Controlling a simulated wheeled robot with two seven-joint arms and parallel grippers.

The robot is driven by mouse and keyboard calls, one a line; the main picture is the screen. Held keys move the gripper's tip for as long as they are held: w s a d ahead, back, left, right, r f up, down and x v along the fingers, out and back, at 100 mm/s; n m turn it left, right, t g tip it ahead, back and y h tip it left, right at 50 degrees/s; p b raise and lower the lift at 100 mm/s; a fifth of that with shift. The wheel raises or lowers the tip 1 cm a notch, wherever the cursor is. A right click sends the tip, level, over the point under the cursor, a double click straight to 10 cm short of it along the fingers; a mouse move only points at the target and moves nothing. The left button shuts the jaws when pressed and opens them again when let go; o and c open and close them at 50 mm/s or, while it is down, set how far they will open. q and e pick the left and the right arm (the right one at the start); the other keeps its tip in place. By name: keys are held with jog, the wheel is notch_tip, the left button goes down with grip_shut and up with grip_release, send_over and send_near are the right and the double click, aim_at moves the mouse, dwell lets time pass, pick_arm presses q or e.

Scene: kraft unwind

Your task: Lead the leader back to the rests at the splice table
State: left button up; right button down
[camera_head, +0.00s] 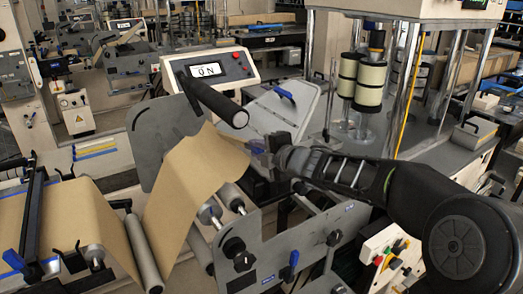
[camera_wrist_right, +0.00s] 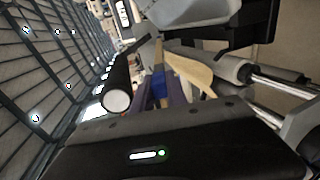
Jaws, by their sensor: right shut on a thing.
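The leader (camera_head: 195,175) is a tan kraft sheet. In the head view it rises from the lower middle over the rollers and ends in a raised, curled free edge. My right gripper (camera_head: 262,146) is shut on that edge at its right corner. In the right wrist view the leader (camera_wrist_right: 190,70) runs up between the fingers of the right gripper (camera_wrist_right: 165,95), beside a blue part. More kraft paper (camera_head: 75,225) lies flat at the lower left, under a dark crossbar (camera_head: 32,215). I cannot tell which parts are the rests. My left gripper is not in view.
A dark roller (camera_head: 212,100) sticks out just above the leader. Metal rollers (camera_head: 235,200) and a grey side plate (camera_head: 290,240) with knobs stand below my right gripper. A machine with upright posts (camera_head: 405,90) stands at right.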

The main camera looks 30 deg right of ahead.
jog(key=shift+a+r+p, duration=0.3)
jog(key=shift+a+r, duration=0.05)
jog(key=shift+r, duration=0.5)
jog(key=shift+f, duration=0.1)
jog(key=shift+f+b, duration=0.15)
jog(key=shift+b, duration=0.6)
jog(key=shift+s+d+f+t+b, duration=0.1)
jog(key=shift+f+t+b, duration=0.8)
jog(key=shift+b, duration=3.1)
jog(key=shift+f+n+t+y+b, duration=0.25)
jog(key=shift+t+b, duration=0.35)
jog(key=shift+b, duration=1.7)
jog(key=shift+r, duration=0.1)
